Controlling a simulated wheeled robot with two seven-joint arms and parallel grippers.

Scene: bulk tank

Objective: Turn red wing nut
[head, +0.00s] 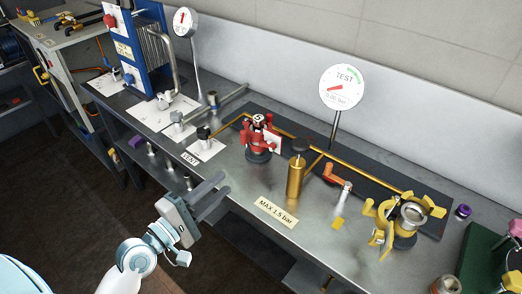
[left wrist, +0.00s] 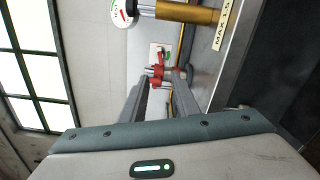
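The red fitting with the red wing nut (head: 259,119) stands on the grey bench, left of the brass cylinder. In the left wrist view the red fitting (left wrist: 163,74) shows beyond my fingers, turned on its side by the camera's tilt. I cannot tell the wing nut's exact edges. My left gripper (head: 218,197) is in front of the bench edge, short of the red fitting and apart from it. Its two dark fingers (left wrist: 160,95) are spread with nothing held between them. My right gripper is in neither view.
A brass cylinder (head: 296,178) stands right of the red fitting, with an orange-handled valve (head: 335,175) and a yellow clamp fitting (head: 402,218) farther right. A gauge marked TEST (head: 342,87) rises behind. The bench front around the MAX 1.5 bar label (head: 275,212) is mostly clear.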

